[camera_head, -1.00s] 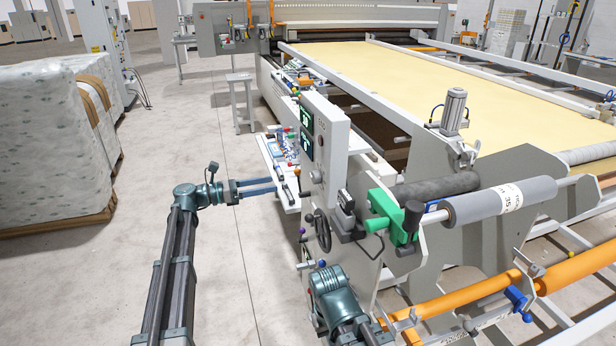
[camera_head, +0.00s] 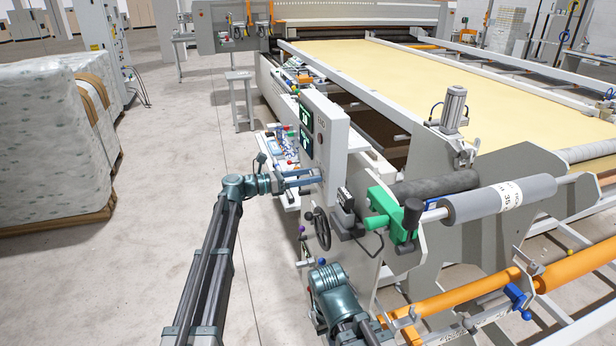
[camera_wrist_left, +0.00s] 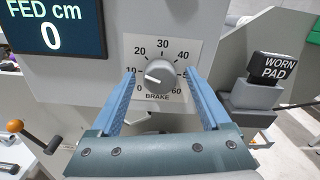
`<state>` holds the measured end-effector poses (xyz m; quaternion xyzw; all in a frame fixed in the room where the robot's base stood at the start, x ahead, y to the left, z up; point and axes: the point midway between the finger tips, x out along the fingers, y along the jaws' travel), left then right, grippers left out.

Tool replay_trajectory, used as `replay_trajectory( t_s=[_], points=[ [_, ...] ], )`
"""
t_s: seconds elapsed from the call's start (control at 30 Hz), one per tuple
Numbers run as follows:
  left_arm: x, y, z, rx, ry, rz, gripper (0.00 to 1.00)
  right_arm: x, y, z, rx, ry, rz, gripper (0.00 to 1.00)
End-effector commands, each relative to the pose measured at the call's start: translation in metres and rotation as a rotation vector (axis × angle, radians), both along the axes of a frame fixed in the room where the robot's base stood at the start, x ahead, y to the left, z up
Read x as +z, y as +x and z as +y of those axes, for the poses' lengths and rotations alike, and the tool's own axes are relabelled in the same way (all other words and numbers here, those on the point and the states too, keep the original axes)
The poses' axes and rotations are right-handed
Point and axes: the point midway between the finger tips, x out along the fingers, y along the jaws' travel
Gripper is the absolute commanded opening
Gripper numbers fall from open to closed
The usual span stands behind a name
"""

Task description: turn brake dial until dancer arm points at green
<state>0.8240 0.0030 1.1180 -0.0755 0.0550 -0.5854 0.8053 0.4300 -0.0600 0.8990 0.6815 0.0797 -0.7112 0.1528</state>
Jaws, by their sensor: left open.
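The brake dial (camera_wrist_left: 160,76) is a round grey knob on a pale scale plate marked 0 to 60 and BRAKE, in the left wrist view. Its light pointer mark faces left, near 10. My left gripper (camera_wrist_left: 159,82) is open, with one blue finger on each side of the knob; contact cannot be told. In the head view my left gripper (camera_head: 305,178) is at the control panel (camera_head: 331,145), and the dial cannot be made out there. I cannot pick out the dancer arm or its green mark. My right gripper is not in view.
A display (camera_wrist_left: 55,27) reads FED cm 0. A worn pad block (camera_wrist_left: 279,68) stands right of the dial. A handwheel (camera_head: 322,229) and a green block (camera_head: 383,208) are below and right of the panel. Wrapped bales (camera_head: 50,140) stand left; the floor between is clear.

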Motion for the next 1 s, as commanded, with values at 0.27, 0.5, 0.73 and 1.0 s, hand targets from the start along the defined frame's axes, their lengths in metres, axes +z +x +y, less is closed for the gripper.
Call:
replay_trajectory(
  t_s=[0.27, 0.5, 0.73, 1.0],
  points=[
    [0.0000, 0.0000, 0.0002, 0.000, 0.000, 0.000, 0.68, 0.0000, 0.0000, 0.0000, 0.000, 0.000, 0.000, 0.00],
    [0.0000, -0.0001, 0.0003, 0.000, 0.000, 0.000, 0.25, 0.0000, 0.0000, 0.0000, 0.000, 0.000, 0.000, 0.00],
    [0.0000, -0.0002, 0.0004, 0.000, 0.000, -0.001, 0.00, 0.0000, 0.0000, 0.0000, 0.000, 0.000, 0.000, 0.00],
    [-0.0001, -0.0003, 0.0002, 0.000, 0.023, -0.069, 0.00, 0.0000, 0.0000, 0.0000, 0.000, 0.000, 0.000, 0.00]
  ],
)
